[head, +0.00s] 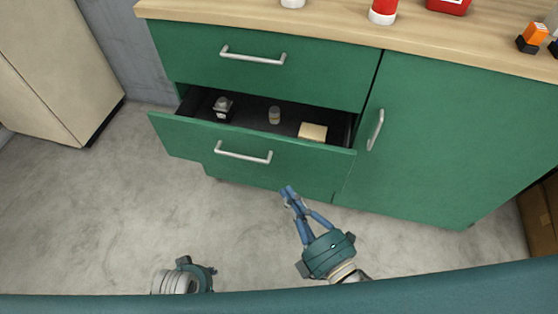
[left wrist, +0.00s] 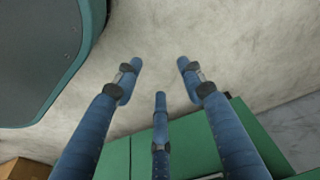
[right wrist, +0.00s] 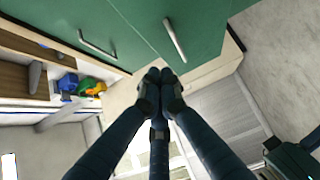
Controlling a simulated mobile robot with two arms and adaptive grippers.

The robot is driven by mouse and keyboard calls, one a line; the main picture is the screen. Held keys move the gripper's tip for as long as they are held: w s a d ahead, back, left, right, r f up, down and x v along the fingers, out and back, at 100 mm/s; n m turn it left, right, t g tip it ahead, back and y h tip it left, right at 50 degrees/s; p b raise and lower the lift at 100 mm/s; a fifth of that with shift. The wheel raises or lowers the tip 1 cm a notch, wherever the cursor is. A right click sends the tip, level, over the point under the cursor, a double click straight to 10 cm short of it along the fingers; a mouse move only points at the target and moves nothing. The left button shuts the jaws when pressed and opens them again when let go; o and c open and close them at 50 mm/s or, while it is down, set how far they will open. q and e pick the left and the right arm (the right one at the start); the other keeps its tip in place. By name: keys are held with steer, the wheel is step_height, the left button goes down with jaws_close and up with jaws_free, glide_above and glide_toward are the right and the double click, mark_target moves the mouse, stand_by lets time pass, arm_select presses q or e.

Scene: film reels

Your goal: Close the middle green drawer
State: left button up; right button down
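The middle green drawer (head: 185,138) is pulled out below the shut top drawer (head: 200,50) in the head view. Its metal handle (head: 243,157) is on the front. Inside lie a dark item with a grey top (head: 222,108), a small jar (head: 274,115) and a tan box (head: 312,131). My right gripper (head: 288,191) is shut and empty, its tips near the right part of the drawer front; contact cannot be told. It also shows shut in the right wrist view (right wrist: 160,74). My left gripper's fingers are hidden in the head view; in the left wrist view it (left wrist: 160,75) is open and empty.
A wooden countertop (head: 300,28) with red and orange items runs above the drawers. A green door with a vertical handle (head: 375,130) is shut to the right. A beige cabinet (head: 55,70) stands at left. The concrete floor (head: 100,220) is clear.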

steer(key=r, duration=0.1)
glide_toward(263, 138)
steer(key=x, duration=0.2)
steer(key=p+x, duration=0.1)
steer(key=x, duration=0.1)
steer(key=shift+a+f, duration=0.15)
steer(key=shift+a, duration=0.3)
arm_select(q)
steer(key=shift+s+f, duration=0.15)
steer(key=shift+f, duration=0.45)
steer(key=shift+s+f, duration=0.15)
steer(key=shift+f, duration=0.45)
arm_select(e)
steer(key=shift+w+d, duration=0.2)
steer(key=shift+w, duration=0.25)
arm_select(q)
steer(key=shift+f, duration=0.15)
arm_select(e)
steer(key=w+d, duration=0.3)
steer(key=w, duration=0.6)
steer(key=shift+w, duration=0.2)
arm_select(q)
steer(key=shift+s, duration=0.15)
arm_select(e)
steer(key=shift+f, duration=0.1)
